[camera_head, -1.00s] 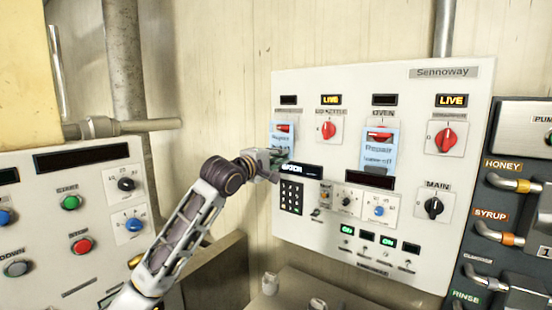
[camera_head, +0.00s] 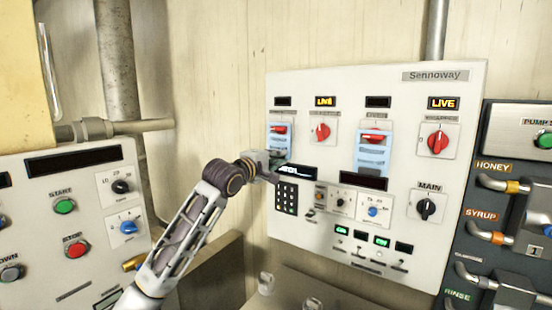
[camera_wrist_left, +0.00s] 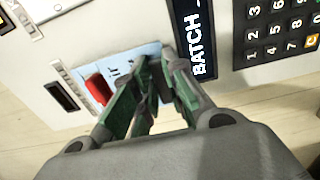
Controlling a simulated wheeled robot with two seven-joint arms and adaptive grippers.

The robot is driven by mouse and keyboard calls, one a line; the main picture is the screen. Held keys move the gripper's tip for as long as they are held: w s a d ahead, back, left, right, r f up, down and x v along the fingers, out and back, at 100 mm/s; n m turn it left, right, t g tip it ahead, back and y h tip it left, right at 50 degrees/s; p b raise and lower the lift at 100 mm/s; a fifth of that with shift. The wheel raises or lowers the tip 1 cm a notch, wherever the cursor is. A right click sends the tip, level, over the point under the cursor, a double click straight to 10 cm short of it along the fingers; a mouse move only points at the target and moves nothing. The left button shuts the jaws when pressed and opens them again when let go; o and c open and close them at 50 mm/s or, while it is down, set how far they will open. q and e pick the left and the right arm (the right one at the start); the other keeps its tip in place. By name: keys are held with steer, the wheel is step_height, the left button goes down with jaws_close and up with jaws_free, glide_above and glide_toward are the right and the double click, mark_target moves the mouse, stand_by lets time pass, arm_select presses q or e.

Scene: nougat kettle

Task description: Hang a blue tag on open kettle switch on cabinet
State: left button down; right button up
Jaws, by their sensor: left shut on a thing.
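The cabinet's white panel (camera_head: 360,85) carries a row of red rotary switches. A blue tag (camera_head: 282,140) is at the leftmost switch (camera_head: 279,128), whose display above is dark. My left gripper (camera_head: 273,158) is shut on this tag's lower part, against the panel front. In the left wrist view the fingers (camera_wrist_left: 155,75) cover part of the tag (camera_wrist_left: 125,60), and the red switch knob (camera_wrist_left: 98,88) shows beside it. Whether the tag's hole is around the knob I cannot tell. A second blue tag (camera_head: 372,155) hangs at the third switch. My right gripper is not in view.
The second switch (camera_head: 322,130) and fourth switch (camera_head: 438,142) sit under LIVE displays. A keypad (camera_head: 287,197) is just below my gripper. A button panel (camera_head: 60,170) stands left, and a dark tap panel (camera_head: 500,150) right.

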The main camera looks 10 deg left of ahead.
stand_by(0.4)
arm_select(q)
steer(key=c, duration=1.4)
jaws_free()
steer(key=shift+o, duration=0.2)
steer(key=shift+s, duration=0.1)
steer(key=v, duration=1.2)
steer(key=shift+f+m, duration=0.1)
steer(key=shift+m, duration=0.2)
